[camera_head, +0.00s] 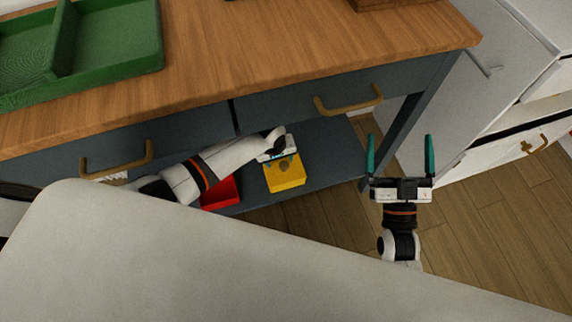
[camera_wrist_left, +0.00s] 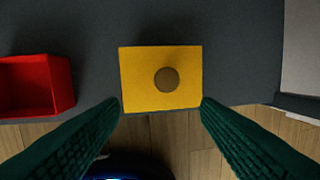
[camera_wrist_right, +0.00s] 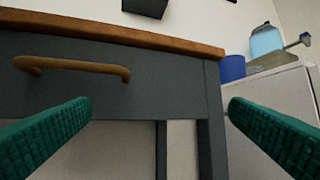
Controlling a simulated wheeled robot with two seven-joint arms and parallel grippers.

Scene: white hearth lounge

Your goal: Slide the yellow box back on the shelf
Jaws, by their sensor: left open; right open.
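The yellow box (camera_head: 286,178) sits on the dark lower shelf (camera_head: 330,150) under the wooden-topped table, close to the shelf's front edge. It has a round brown spot on its face. In the left wrist view the yellow box (camera_wrist_left: 140,80) lies ahead, between the lines of my two open fingers. My left gripper (camera_head: 279,150) is by the box, its fingers largely hidden in the head view. The left wrist view shows its open fingertips (camera_wrist_left: 160,104) near the box's front corners; contact cannot be told. My right gripper (camera_head: 400,145) is open and empty, right of the table.
A red open bin (camera_head: 222,192) stands on the shelf left of the box, also in the left wrist view (camera_wrist_left: 40,85). Drawers with brass handles (camera_head: 348,100) hang above the shelf. A table leg (camera_head: 408,118) stands right. A green tray (camera_head: 110,40) is on top.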

